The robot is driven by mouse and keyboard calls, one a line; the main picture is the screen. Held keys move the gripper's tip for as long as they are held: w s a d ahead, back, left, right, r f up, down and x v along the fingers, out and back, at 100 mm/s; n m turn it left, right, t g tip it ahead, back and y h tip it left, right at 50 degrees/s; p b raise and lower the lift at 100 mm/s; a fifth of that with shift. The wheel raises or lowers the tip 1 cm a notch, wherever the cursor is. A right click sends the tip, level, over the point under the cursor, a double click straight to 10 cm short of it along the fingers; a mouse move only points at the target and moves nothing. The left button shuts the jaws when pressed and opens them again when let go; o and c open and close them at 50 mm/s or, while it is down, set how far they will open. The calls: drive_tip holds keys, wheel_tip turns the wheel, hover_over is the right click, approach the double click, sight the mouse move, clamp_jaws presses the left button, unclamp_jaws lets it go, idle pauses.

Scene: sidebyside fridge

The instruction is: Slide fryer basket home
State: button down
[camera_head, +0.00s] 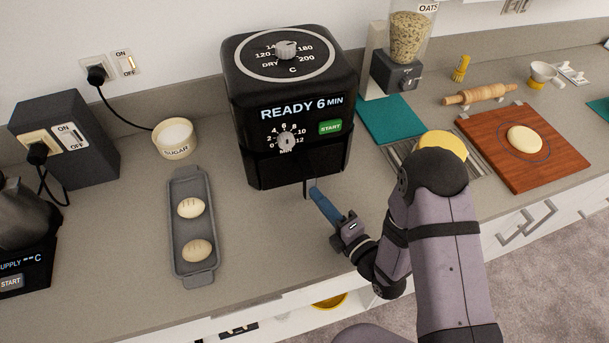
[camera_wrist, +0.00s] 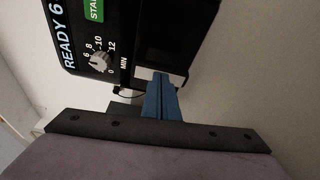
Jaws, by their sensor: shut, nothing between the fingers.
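The black air fryer (camera_head: 291,75) stands on the counter at the top middle, with a round dial on top and "READY 6 MIN" on its front. Its basket (camera_head: 298,168) is the dark lower front part, and it looks flush or nearly flush with the body. A thin dark handle (camera_head: 305,188) shows at the basket's front. My gripper (camera_head: 316,193) has blue fingers, is shut and empty, and its tips are close to the handle. In the wrist view the blue fingers (camera_wrist: 161,95) lie together before the basket front (camera_wrist: 165,60). I cannot tell whether they touch it.
A grey tray (camera_head: 192,270) with two bread rolls lies left of the fryer, near a sugar bowl (camera_head: 174,139). A teal mat (camera_head: 390,119), an oats dispenser (camera_head: 405,45) and a wooden board (camera_head: 490,135) with dough stand right. The counter before the fryer is clear.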

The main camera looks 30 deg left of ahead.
drive_tip(key=shift+w+d+r, duration=0.1)
drive_tip(key=shift+w+r, duration=0.05)
drive_tip(key=shift+w, duration=0.1)
drive_tip(key=shift+s+d, duration=0.35)
drive_tip(key=shift+s+d+b, duration=0.75)
drive_tip(key=shift+s+d, duration=0.8)
drive_tip(key=shift+s, duration=0.3)
